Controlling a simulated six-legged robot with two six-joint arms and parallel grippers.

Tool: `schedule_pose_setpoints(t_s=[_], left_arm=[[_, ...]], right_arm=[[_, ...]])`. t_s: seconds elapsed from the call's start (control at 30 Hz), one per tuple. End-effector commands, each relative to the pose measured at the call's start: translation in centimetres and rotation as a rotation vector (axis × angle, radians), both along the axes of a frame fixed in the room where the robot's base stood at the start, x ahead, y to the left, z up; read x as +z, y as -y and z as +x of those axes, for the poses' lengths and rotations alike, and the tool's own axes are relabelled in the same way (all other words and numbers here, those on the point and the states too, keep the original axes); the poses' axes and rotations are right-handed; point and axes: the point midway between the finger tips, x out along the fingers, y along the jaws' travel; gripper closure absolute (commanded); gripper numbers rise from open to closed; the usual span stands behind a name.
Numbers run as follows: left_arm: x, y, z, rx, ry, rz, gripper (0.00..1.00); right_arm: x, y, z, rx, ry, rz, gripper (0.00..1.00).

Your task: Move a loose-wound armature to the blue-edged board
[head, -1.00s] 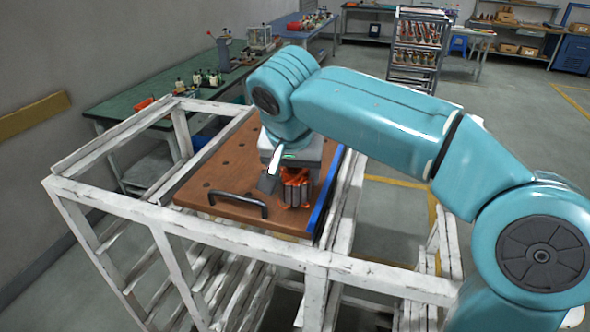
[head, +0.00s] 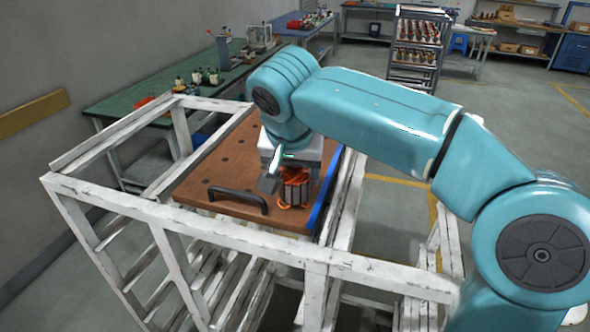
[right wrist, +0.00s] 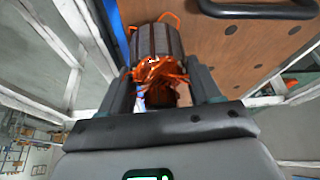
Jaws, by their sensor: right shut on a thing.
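The armature (head: 295,190) has a dark grey ribbed core with loose orange wire at both ends. It is upright at the blue-edged brown board (head: 225,175), near the blue edge (head: 324,195). I cannot tell whether its lower end touches the board. My right gripper (head: 285,172) points down over it and is shut on its upper end. In the right wrist view, the armature (right wrist: 156,42) sits between the two dark fingers of the gripper (right wrist: 160,88), with orange wire bunched between them. My left gripper is not in view.
A black handle (head: 238,199) is on the board's near side. A white, worn frame (head: 240,237) surrounds the board. A green bench (head: 150,100) with tools stands behind left. A rack (head: 417,45) holding several parts stands at the back.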

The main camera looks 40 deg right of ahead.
Motion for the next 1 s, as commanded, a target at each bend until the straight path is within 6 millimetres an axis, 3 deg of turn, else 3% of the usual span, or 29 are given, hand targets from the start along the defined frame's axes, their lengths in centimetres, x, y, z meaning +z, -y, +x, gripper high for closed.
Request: schedule_pose_setpoints(t_s=[0.03,0.1,0.13,0.4,0.53,1.0], left_arm=[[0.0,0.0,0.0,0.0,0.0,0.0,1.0],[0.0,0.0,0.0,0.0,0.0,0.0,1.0],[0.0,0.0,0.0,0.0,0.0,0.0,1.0],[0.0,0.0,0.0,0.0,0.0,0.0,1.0],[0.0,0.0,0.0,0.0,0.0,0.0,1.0],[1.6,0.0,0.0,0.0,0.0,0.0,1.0]], right_arm=[[0.0,0.0,0.0,-0.001,0.002,-0.001,0.34],[0.1,0.0,0.0,-0.001,0.002,-0.001,0.11],[0.1,0.0,0.0,-0.001,0.002,0.0,0.07],[0.0,0.0,0.0,0.001,-0.002,0.0,0.07],[1.0,-0.4,-0.2,0.002,0.002,0.0,0.07],[11.8,-4.1,-2.9,0.004,0.004,0.001,0.07]])
